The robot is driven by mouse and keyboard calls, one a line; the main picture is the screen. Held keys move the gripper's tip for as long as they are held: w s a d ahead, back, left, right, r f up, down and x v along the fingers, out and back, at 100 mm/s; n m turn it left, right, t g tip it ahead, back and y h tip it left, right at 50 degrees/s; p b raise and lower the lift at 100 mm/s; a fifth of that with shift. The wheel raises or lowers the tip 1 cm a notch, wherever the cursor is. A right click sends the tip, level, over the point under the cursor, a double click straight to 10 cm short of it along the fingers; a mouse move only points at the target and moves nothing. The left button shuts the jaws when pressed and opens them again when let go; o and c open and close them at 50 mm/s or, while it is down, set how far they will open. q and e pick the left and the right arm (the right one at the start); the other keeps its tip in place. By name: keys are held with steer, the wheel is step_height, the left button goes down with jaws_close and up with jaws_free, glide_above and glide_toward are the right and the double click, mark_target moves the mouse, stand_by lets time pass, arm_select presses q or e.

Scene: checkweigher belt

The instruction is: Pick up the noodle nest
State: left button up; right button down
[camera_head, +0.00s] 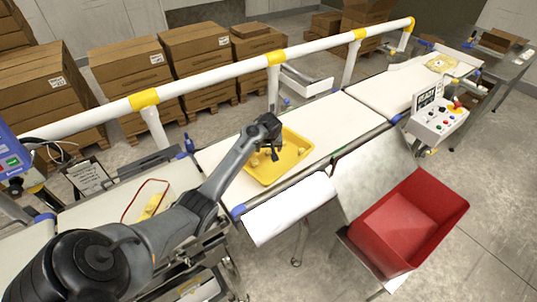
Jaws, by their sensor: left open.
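A yellow tray (262,176) lies on the middle white belt. A few small pale yellow lumps show in it, one near its right side (301,152); they look like noodle nests but are too small to be sure. My left gripper (269,154) is over the tray, pointing down, with its fingers open and no object visible between them. The gripper and wrist hide part of the tray's inside. My right gripper is not in view.
A white rail with yellow bands (215,76) runs behind the belts. A red bin (441,205) stands at the right front. A control box (437,121) sits beside the far belt. A yellow item (152,206) lies on the near belt. Cardboard boxes (125,65) stand behind.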

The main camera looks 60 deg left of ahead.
mark_target(268, 153)
arm_select(q)
steer(key=shift+b+x, duration=0.5)
steer(key=shift+x, duration=1.65)
steer(key=shift+s+d+f, duration=0.15)
steer(key=shift+d, duration=0.05)
steer(key=shift+c, duration=0.3)
steer(key=c, duration=1)
steer(key=shift+c, duration=0.2)
